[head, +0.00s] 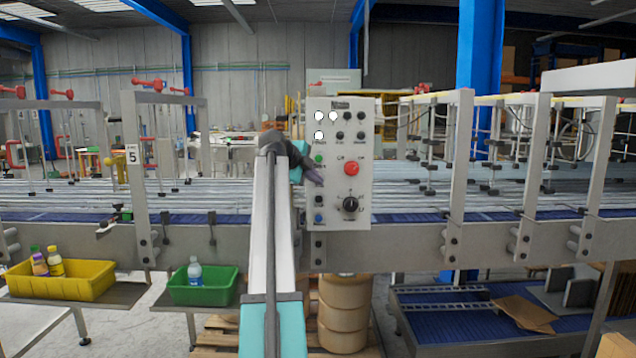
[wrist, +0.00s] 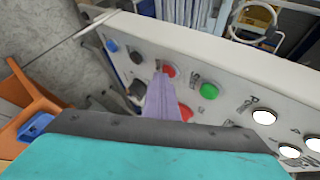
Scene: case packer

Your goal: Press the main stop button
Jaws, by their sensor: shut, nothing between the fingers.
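A grey control panel (head: 340,185) stands upright at the conveyor's front. A large red button (head: 351,168) is on its right half, clear of my gripper in the head view. In the wrist view a red button (wrist: 186,114) shows partly behind my fingers, and another red button (wrist: 169,71) sits beside the fingertips. I cannot read which one is the main stop. My gripper (head: 317,181) is shut and empty, in front of the panel's left half. Its tips (wrist: 160,82) point at the panel; whether they touch it I cannot tell.
Near the red buttons are a green button (wrist: 208,90), a blue button (wrist: 111,45) and a black knob (head: 350,204). White lamps (head: 319,116) are lit at the panel's top. Conveyor posts (head: 457,165) stand to the right. Yellow (head: 75,290) and green bins (head: 210,293) sit at lower left.

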